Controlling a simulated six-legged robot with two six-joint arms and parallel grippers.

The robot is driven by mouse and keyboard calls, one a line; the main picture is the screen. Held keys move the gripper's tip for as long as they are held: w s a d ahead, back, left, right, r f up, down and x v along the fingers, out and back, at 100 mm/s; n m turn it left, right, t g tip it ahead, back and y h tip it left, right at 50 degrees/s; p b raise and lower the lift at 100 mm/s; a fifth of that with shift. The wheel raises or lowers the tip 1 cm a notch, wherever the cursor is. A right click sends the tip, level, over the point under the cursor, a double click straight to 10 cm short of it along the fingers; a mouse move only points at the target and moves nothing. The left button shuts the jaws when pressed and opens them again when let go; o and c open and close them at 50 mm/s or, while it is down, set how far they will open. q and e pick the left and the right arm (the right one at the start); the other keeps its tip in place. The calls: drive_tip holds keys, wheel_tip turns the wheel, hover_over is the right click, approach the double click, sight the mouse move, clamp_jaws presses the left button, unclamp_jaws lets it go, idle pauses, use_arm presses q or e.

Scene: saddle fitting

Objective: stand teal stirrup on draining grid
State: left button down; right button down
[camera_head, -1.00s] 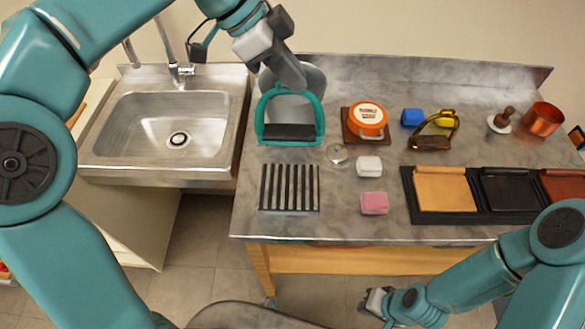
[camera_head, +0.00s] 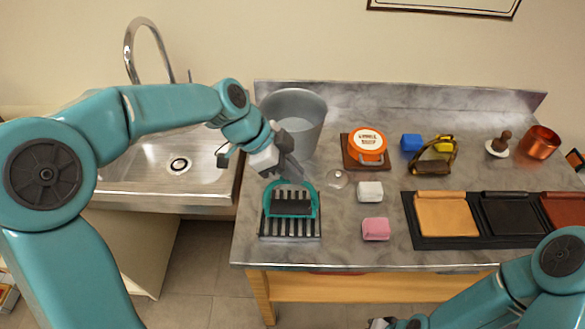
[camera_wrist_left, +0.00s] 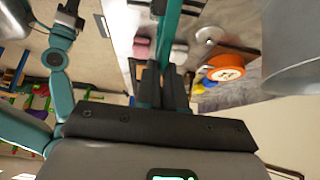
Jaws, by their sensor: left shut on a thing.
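The teal stirrup (camera_head: 314,201), with its dark tread, is over the draining grid (camera_head: 290,229) in the head view. My left gripper (camera_head: 287,180) is shut on the top of the stirrup's arch. I cannot tell whether the tread touches the grid's bars. In the left wrist view the teal stirrup (camera_wrist_left: 171,22) runs up from between the dark fingers of my left gripper (camera_wrist_left: 163,80). My right gripper (camera_head: 382,323) is barely in view at the bottom edge, and its fingers cannot be made out.
A grey bucket (camera_head: 299,122) stands behind the grid. To the right are an orange round tin (camera_head: 367,146), a glass lid (camera_head: 337,179), a white block (camera_head: 370,191) and a pink block (camera_head: 375,229). The sink (camera_head: 150,165) lies to the left.

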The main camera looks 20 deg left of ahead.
use_arm(q)
drive_tip(key=shift+s+r, duration=0.1)
drive_tip(key=shift+w+f, duration=0.25)
drive_tip(key=shift+f, duration=0.05)
drive_tip(key=c, duration=1.3)
unclamp_jaws()
drive_tip(key=shift+o, duration=0.3)
drive_tip(key=shift+r, duration=0.1)
drive_tip(key=shift+s+r, duration=0.1)
drive_tip(key=shift+s, duration=0.1)
drive_tip(key=shift+w, duration=0.1)
